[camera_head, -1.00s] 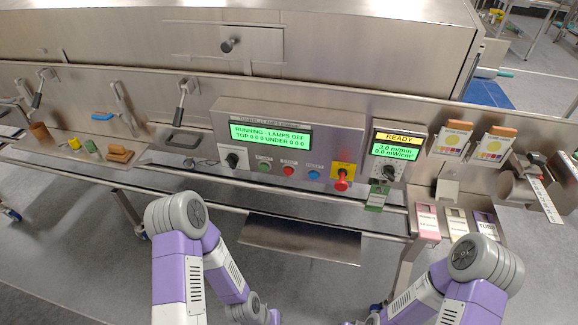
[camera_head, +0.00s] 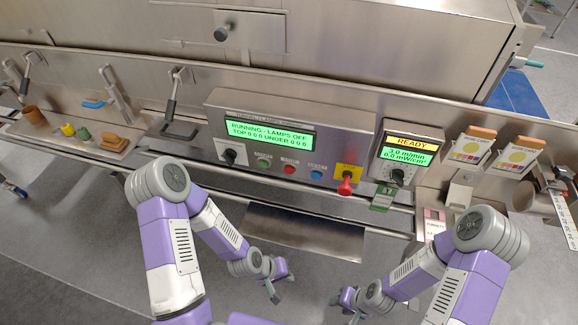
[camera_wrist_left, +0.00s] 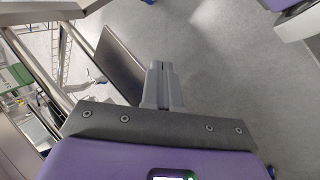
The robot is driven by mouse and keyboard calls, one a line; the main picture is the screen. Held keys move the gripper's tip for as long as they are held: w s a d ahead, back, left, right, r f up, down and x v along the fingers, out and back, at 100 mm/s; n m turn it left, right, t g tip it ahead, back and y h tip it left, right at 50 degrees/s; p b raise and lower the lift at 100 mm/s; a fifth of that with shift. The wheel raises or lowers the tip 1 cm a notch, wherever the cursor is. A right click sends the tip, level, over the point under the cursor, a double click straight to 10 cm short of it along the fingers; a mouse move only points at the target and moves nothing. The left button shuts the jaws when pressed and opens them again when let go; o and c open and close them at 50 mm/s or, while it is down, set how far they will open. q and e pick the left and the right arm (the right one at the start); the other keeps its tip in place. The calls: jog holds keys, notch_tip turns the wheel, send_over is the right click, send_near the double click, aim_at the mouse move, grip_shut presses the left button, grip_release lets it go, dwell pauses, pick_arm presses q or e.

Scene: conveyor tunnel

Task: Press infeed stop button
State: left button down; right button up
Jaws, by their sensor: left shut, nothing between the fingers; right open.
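The control panel (camera_head: 355,135) faces me with a green display reading "RUNNING - LAMPS OFF". Below the display is a row of a green button (camera_head: 263,163), a red button (camera_head: 289,169) and a blue button (camera_head: 316,175). Right of them a red mushroom knob (camera_head: 346,184) stands out from a yellow plate. The small labels are too blurred to tell which is the infeed stop. My left gripper (camera_head: 273,291) is low in front of the panel, apart from it; its shut, empty fingers show in the left wrist view (camera_wrist_left: 161,80). My right gripper (camera_head: 353,316) is open near the bottom edge, also apart.
A black rotary switch (camera_head: 232,155) sits left of the buttons. A READY meter (camera_head: 410,155) stands to the right. A rail and a dark metal plate (camera_head: 300,232) lie between my grippers and the panel. Small blocks and a brown cup (camera_head: 34,114) are at left.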

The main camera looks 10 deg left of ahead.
aim_at(289, 170)
pick_arm(q)
jog(key=w+a+r+n+t+p, duration=0.2)
jog(key=w+r, duration=0.1)
jog(key=r, duration=0.4)
jog(key=w+a+r+n+t+p, duration=0.2)
jog(key=w+r, duration=0.2)
jog(key=r, duration=0.3)
jog(key=w+a+r+n+t+h+p, duration=0.1)
jog(key=w+a+r+n+t+p, duration=0.1)
jog(key=r, duration=0.5)
jog(key=shift+w+r+n+t+p, duration=0.35)
jog(key=shift+w+n+t, duration=0.2)
jog(key=shift+w, duration=0.6)
pick_arm(e)
notch_tip(289, 170, up, 8)
pick_arm(q)
jog(key=w+b, duration=0.1)
jog(key=w, duration=0.7)
jog(key=shift+w+d+b, duration=0.2)
jog(key=shift+w+b, duration=0.15)
jog(key=shift+w, duration=0.05)
pick_arm(e)
jog(key=shift+f, duration=0.85)
pick_arm(q)
jog(key=shift+w, duration=0.1)
jog(key=shift+w, duration=0.3)
